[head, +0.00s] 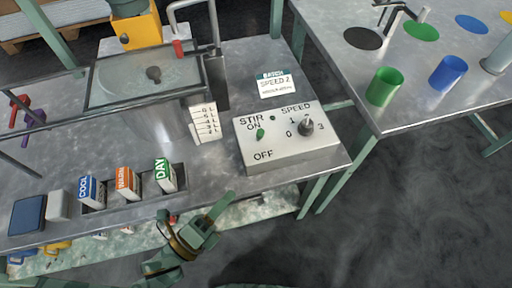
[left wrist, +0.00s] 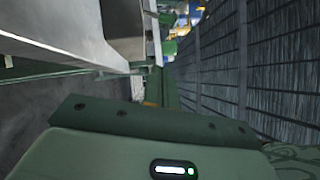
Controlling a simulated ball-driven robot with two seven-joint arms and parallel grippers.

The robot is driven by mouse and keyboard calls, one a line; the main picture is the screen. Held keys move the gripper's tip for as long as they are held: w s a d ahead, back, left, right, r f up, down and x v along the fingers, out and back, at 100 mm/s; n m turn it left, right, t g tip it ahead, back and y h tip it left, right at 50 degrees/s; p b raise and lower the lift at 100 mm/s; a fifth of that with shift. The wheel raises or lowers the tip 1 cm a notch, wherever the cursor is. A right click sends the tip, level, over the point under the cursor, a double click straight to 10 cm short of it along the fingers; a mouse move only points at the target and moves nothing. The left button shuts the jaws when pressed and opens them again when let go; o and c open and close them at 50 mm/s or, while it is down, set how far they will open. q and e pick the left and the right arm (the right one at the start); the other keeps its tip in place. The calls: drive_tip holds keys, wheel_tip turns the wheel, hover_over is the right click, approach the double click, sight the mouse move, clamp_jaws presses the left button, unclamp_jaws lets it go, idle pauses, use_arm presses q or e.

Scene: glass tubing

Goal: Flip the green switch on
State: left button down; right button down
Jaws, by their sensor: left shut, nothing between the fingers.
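The green switch (head: 260,133) is a small lever on the sloped top of a white control box (head: 282,152). It stands between the ON and OFF labels, closer to the ON label; I cannot tell which way it tilts. My left gripper (head: 228,198) is shut and empty. In the head view it is in front of the table's front edge, below and left of the box, apart from the switch. In the left wrist view the switch does not show. My right gripper is not in view.
The box also carries a speed knob (head: 306,126). A card holder (head: 205,123) and a SPEED 2 sign (head: 275,84) stand close by. Blocks marked COOL (head: 90,190), WARM (head: 128,183) and DAY (head: 165,175) line the front edge. A second table (head: 428,90) is at the right.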

sight(254, 158)
use_arm(q)
drive_tip(key=shift+r, duration=0.1)
